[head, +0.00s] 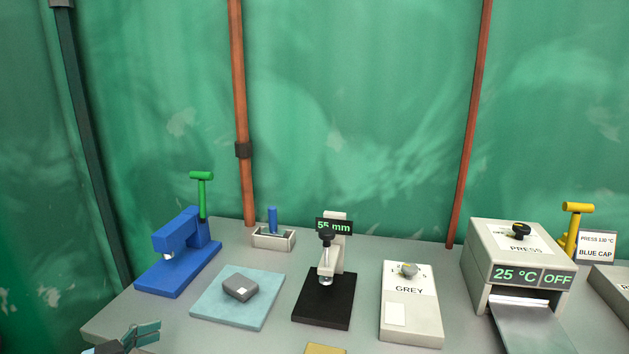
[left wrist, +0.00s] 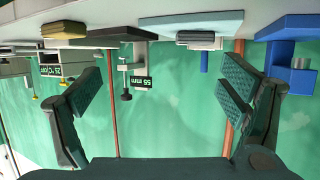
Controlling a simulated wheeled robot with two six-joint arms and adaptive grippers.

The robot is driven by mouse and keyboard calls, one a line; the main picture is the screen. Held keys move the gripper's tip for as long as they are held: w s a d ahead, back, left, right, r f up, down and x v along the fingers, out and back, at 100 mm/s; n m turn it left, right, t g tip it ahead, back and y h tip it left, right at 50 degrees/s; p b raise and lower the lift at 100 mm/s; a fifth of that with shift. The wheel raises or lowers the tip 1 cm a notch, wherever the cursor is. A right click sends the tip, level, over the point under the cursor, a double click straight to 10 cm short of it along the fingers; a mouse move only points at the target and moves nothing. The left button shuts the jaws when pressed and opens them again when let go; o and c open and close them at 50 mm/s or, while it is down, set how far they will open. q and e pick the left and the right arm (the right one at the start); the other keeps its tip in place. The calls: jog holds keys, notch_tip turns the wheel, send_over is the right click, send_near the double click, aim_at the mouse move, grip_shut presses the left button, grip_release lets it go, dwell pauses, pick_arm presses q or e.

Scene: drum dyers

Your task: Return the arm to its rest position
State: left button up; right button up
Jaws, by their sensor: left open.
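My left gripper (head: 138,336) shows at the bottom left of the head view, over the front left edge of the table. In the left wrist view, which is upside down, the two fingers of this gripper (left wrist: 160,88) stand wide apart with nothing between them. The gripper is open and touches nothing that I can see. Most of my left arm is outside the head view. My right arm and its gripper do not show.
On the grey table (head: 235,335) stand a blue lever press (head: 175,250), a pale blue mat (head: 215,313) with a grey block (head: 240,287), a gauge reading 55 mm (head: 334,226), a GREY dial box (head: 412,325) and a PRESS machine (head: 500,252). Green wall behind.

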pick_arm(q)
jog(key=w+a+f+n+t+y, duration=0.1)
jog(key=a+f+n+y, duration=0.55)
jog(key=a+f, duration=0.65)
jog(key=s+a+f+n+g+y, duration=0.1)
jog(key=s+a+f+g+y, duration=0.1)
jog(key=s+f, duration=0.5)
jog(key=s+a+f+g+y, duration=0.2)
jog(key=s+a+f, duration=0.1)
jog(key=f, duration=0.7)
jog(key=s+d+f+g, duration=0.3)
jog(key=s+d+f, duration=0.1)
jog(key=s+f, duration=0.85)
jog(key=s+d+f+g, duration=0.1)
jog(key=s+d+f, duration=0.2)
jog(key=s+d, duration=0.2)
jog(key=s+d+f+g+h, duration=0.1)
jog(key=s+d+f, duration=0.2)
jog(key=s, duration=0.7)
jog(key=s+d+f+g, duration=0.2)
jog(key=s+d, duration=0.4)
jog(key=s, duration=0.2)
jog(key=shift+s+d+f+m+h, duration=0.35)
jog(key=shift+f+m, duration=0.05)
jog(key=shift+m, duration=0.05)
